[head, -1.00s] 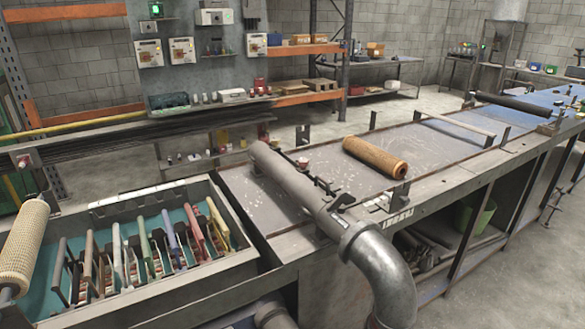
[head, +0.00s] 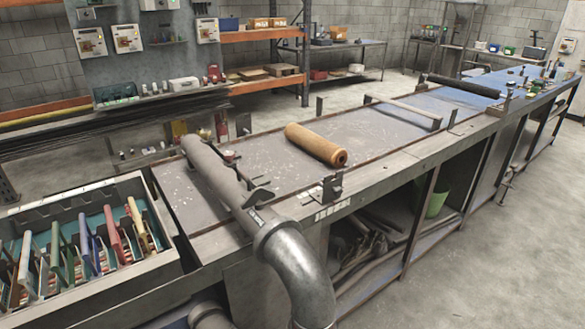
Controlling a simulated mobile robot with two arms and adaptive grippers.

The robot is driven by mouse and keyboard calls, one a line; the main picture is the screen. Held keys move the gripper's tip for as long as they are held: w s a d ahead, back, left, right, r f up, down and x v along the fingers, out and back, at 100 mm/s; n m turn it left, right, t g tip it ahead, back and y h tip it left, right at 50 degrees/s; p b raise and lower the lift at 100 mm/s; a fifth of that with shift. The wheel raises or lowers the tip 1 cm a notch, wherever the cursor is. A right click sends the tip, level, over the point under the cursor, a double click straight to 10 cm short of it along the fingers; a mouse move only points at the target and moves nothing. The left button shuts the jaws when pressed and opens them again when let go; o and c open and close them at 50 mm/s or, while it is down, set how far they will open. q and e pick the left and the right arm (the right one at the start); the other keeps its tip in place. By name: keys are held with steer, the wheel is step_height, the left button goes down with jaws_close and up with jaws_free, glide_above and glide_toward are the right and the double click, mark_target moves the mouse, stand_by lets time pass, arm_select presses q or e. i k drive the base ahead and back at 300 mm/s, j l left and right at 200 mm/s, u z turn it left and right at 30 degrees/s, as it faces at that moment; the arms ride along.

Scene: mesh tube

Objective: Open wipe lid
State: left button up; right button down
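I cannot make out a wipe container or its lid for certain. Several small items (head: 530,78) stand on the far right end of the long bench, too small to tell apart. A shelf under the wall panel holds a white box (head: 184,86) and small bottles, also too small to identify. Neither of my grippers is in the head view.
A long metal bench (head: 400,150) runs from near left to far right. A large grey pipe (head: 295,270) crosses its near end. An orange-brown roller (head: 315,144) lies on it. A crate (head: 130,295) of coloured-handled tools is at lower left. Floor at right (head: 510,260) is clear.

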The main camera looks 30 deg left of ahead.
mark_target(229, 185)
steer(key=i+l+u, duration=0.25)
steer(key=u, duration=0.15)
steer(key=i+l+u, duration=0.15)
steer(key=l+u, duration=0.2)
steer(key=i+l+u, duration=0.15)
steer(key=l+u, duration=0.25)
